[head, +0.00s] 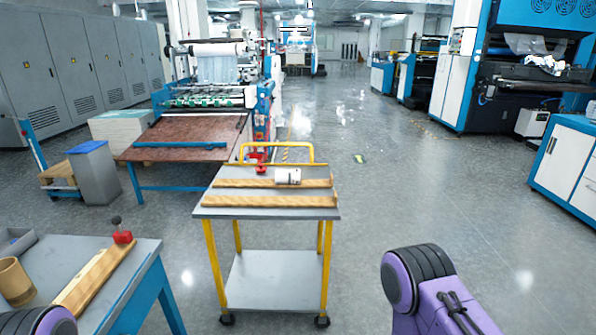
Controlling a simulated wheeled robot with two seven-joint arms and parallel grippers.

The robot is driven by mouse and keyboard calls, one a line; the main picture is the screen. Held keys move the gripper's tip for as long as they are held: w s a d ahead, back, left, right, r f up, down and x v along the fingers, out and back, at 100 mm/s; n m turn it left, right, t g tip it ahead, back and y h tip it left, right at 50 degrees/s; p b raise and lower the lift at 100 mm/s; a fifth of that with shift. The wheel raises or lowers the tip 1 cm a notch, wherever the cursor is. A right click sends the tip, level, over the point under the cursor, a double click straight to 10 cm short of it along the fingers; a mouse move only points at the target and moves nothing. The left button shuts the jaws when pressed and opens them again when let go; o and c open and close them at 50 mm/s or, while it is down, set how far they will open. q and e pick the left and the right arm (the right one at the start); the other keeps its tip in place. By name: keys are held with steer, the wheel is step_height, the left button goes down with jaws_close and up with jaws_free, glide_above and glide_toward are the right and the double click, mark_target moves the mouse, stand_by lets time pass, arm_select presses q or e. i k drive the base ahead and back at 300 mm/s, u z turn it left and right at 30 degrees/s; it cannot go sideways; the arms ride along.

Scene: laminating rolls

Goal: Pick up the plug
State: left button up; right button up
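A red block with a dark round knob (121,233) stands at the far end of a wooden rail (97,277) on the grey-topped table (148,252) at lower left. A similar red piece (260,164) stands on the cart top near its back edge. I cannot tell for certain which red piece is the plug. Part of my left arm shows in the bottom left corner and a purple link of my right arm at lower right. Neither gripper shows, so neither is seen at a red piece.
The yellow-legged cart (265,213) carries wooden rails and a white roll (288,177). A laminating machine (210,95) stands behind the cart. The floor to the cart's right is clear.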

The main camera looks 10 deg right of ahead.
mark_target(260, 169)
steer(key=z, duration=0.65)
steer(key=i, duration=1.4)
steer(key=u, duration=0.65)
